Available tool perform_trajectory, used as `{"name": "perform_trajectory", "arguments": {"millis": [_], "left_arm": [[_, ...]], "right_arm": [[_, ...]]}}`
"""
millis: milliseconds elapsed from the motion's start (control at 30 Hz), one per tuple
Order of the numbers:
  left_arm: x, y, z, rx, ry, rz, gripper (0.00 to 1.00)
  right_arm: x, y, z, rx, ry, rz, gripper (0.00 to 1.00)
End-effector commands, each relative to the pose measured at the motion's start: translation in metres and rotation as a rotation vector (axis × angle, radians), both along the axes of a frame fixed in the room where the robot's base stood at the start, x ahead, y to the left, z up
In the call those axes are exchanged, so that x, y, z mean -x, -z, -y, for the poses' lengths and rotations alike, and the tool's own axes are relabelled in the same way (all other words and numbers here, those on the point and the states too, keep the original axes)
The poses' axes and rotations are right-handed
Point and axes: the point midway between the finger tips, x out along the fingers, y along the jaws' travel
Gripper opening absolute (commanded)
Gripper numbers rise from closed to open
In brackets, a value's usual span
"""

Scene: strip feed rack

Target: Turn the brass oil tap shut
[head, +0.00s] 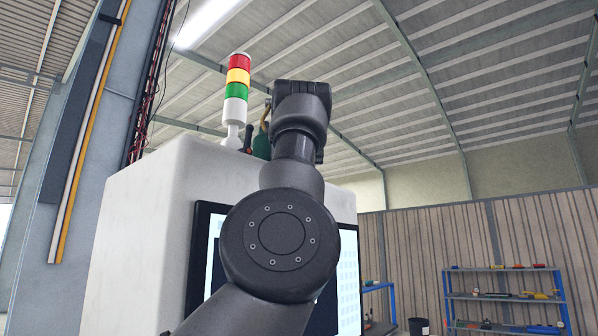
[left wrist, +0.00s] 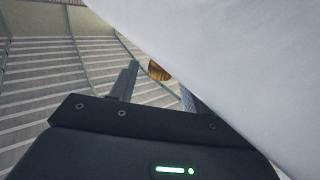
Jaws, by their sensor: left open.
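A small brass piece (left wrist: 158,70), which looks like the oil tap, shows in the left wrist view beyond and between the finger tips of my left gripper (left wrist: 160,86). Its lower part is cut off by the white surface and the gripper. The fingers are apart, and I see no contact with the brass. In the head view a thin brass-coloured part (head: 265,115) stands above a dark green body (head: 262,146) on top of the white cabinet. My right gripper is not in view.
The white cabinet (head: 140,215) with a screen (head: 349,265) stands behind my arm; a white surface fills the upper right of the wrist view. A red, yellow and green signal lamp (head: 237,88) rises left of my wrist. A blue shelf (head: 503,296) stands far right.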

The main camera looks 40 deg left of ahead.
Motion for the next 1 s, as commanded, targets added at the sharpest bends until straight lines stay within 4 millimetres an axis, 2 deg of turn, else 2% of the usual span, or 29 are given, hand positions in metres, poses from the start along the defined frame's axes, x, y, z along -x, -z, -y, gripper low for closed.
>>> {"name": "perform_trajectory", "arguments": {"millis": [33, 100, 400, 867, 1000], "left_arm": [[0.009, 0.004, 0.008, -0.002, 0.000, 0.003, 0.47], [0.021, 0.004, 0.016, -0.002, 0.000, 0.003, 0.47], [0.058, 0.002, 0.046, -0.001, 0.000, 0.000, 0.47], [0.065, 0.000, 0.051, 0.001, 0.000, -0.001, 0.47], [0.065, -0.007, 0.052, 0.001, 0.001, -0.001, 0.47]], "right_arm": [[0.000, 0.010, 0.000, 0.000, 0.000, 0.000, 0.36], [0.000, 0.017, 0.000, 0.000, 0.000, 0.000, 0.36], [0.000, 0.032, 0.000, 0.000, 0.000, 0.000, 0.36], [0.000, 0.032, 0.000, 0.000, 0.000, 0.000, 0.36], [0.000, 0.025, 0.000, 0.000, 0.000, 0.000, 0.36]]}}
